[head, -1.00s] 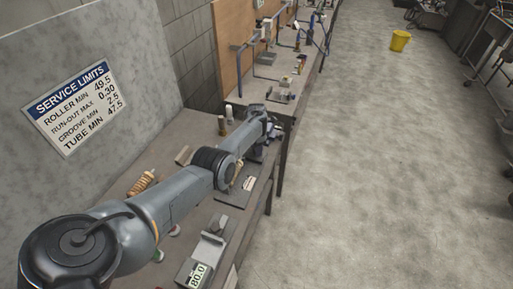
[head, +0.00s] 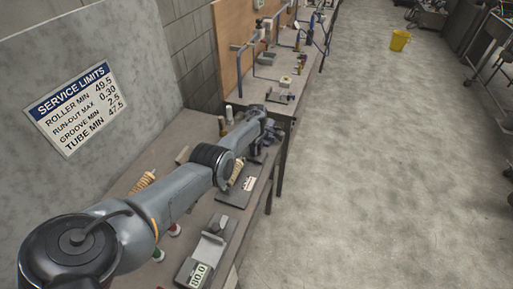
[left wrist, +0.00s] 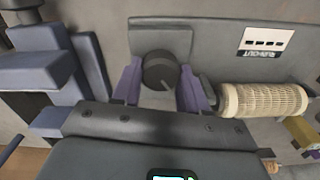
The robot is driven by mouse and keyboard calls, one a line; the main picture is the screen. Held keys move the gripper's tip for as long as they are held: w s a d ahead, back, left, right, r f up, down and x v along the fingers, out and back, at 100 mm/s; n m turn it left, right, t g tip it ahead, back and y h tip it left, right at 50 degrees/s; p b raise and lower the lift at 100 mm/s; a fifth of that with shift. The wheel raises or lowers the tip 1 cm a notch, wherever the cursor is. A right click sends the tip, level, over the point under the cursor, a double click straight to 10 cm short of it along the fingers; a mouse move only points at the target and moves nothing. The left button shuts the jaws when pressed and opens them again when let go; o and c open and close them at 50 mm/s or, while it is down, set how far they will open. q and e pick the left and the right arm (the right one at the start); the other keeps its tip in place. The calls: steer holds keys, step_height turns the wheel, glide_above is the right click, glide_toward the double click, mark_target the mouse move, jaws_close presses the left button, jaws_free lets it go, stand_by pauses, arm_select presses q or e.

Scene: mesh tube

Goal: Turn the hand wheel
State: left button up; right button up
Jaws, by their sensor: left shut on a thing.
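A cream mesh roller (left wrist: 262,100) lies to the right of the wheel, on the same dark fixture. In the head view the roller (head: 236,171) shows partly beside my forearm, while my arm hides the wheel and fingers. My right gripper is not in view.
A plate labelled RUN-OUT (left wrist: 266,40) is on the fixture. In the head view, a gauge block reading 80.0 (head: 198,274) stands at the near bench edge. A tan coil-shaped part (head: 143,182) and small bottles (head: 229,113) are close to my arm.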

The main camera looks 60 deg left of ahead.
arm_select(q)
steer(key=m, duration=0.3)
steer(key=shift+m, duration=0.3)
steer(key=m, duration=0.3)
steer(key=shift+m, duration=0.3)
steer(key=m, duration=0.6)
steer(key=shift+w, duration=0.1)
steer(key=m, duration=0.6)
steer(key=shift+m, duration=0.4)
steer(key=m+b, duration=0.1)
steer(key=m, duration=0.4)
steer(key=shift+d+m, duration=0.1)
steer(key=shift+m, duration=0.3)
steer(key=shift+m+b, duration=0.3)
steer(key=o, duration=1.1)
steer(key=shift+c, duration=0.2)
